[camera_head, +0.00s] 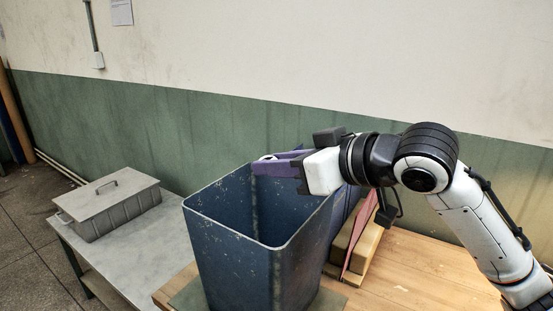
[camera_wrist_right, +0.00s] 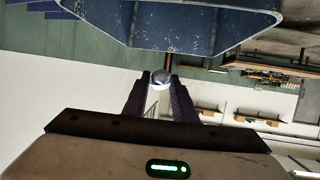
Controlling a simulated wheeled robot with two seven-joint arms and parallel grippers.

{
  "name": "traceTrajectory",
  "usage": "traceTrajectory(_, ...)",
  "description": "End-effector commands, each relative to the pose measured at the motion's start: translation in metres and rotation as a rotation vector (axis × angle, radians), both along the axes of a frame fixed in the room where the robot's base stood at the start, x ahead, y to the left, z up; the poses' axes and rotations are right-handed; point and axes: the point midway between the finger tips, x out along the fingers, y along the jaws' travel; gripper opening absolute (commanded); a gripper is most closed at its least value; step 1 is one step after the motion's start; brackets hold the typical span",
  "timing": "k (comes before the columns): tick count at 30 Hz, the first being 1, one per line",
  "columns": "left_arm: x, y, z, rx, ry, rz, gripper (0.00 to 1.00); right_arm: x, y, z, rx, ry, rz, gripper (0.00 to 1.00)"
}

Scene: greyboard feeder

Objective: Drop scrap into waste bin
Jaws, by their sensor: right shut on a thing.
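The waste bin (camera_head: 235,262) is a tall, dark blue, scuffed open-topped bin standing at the front of the wooden table. My right gripper (camera_head: 264,164) reaches in from the right, its purple fingers level and overlapping the bin's back rim in the head view. It is shut on a small whitish, rounded scrap (camera_head: 268,157). The right wrist view shows the scrap (camera_wrist_right: 160,77) pinched between the purple fingertips (camera_wrist_right: 160,84), with the bin (camera_wrist_right: 190,35) across the top of the picture. I cannot tell whether the scrap is directly over the opening. My left gripper is out of view.
A grey lidded box (camera_head: 112,205) sits on a low grey table (camera_head: 130,251) at the left. Yellowish blocks and a pink sheet (camera_head: 359,241) stand behind the bin on the wooden table (camera_head: 410,275). A green and white wall runs behind.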

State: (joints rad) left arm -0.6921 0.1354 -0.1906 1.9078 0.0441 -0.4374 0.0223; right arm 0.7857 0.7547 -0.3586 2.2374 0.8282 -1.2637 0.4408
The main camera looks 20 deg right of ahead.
Motion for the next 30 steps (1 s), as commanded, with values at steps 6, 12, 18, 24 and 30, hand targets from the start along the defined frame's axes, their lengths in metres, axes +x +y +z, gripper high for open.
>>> traceTrajectory(6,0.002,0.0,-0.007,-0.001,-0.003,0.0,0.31,0.0,0.0,-0.005,0.0,-0.001,0.0,0.04)
traceTrajectory(12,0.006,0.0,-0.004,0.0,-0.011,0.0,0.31,0.0,0.0,-0.005,0.0,-0.001,0.0,0.35)
traceTrajectory(18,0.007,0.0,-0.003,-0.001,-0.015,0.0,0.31,0.0,0.0,-0.005,0.0,0.0,0.0,0.47)
traceTrajectory(24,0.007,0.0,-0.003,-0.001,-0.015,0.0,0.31,-0.002,-0.001,-0.004,0.0,-0.001,0.0,0.47)
traceTrajectory(30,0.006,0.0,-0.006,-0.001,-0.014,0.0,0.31,-0.025,-0.013,0.004,-0.004,-0.003,-0.001,0.47)
